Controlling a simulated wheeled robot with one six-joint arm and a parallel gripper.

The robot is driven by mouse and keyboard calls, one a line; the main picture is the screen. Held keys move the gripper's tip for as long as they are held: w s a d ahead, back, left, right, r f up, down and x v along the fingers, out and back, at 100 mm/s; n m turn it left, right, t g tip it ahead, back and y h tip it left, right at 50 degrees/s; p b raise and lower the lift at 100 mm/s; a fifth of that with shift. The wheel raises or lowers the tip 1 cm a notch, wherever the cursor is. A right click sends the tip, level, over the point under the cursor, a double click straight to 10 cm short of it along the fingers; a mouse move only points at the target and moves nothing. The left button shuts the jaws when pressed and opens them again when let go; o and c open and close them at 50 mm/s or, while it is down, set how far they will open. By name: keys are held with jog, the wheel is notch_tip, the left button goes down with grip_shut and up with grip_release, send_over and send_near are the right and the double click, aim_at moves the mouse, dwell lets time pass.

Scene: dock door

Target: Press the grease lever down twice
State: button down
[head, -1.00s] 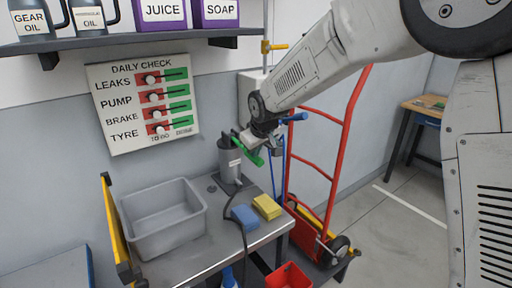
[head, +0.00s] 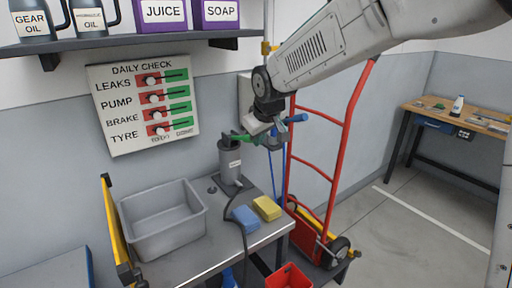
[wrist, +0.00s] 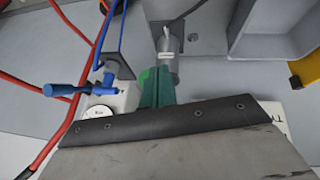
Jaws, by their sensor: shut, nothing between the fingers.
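The grease pump (head: 230,160) is a grey cylinder standing on the back right of the bench. Its green lever (head: 240,138) sticks out from the top toward the right, about level. My gripper (head: 262,131) is shut and empty, at the lever's outer end.
A grey tub (head: 165,220), a blue sponge (head: 245,218) and a yellow sponge (head: 266,208) are on the bench. A blue-handled valve (head: 297,117) is close to the right of my gripper. A red hand truck (head: 347,125) stands behind it. A shelf (head: 130,40) hangs above.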

jog(key=s+r, duration=0.1)
jog(key=s+d+r, duration=0.1)
jog(key=s+r, duration=0.1)
jog(key=s, duration=0.1)
jog(key=shift+d+r, duration=0.3)
jog(key=shift+d, duration=0.1)
dwell(0.4)
jog(key=s+d+m+g, duration=0.1)
jog(key=s+d+m, duration=0.1)
jog(key=s+d, duration=0.4)
jog(key=s+d+f+m+g+h, duration=0.1)
jog(key=s+d, duration=0.6)
jog(key=s, duration=1)
jog(key=s+d+f+m+g, duration=0.1)
jog(key=s+d+m, duration=0.3)
jog(key=s, duration=0.7)
jog(key=d+g, duration=0.1)
jog(key=d, duration=0.1)
jog(key=shift+s+d+f+h, duration=0.15)
jog(key=shift+s+d+h, duration=0.15)
jog(key=shift+s+d, duration=0.1)
jog(key=shift+s, duration=0.1)
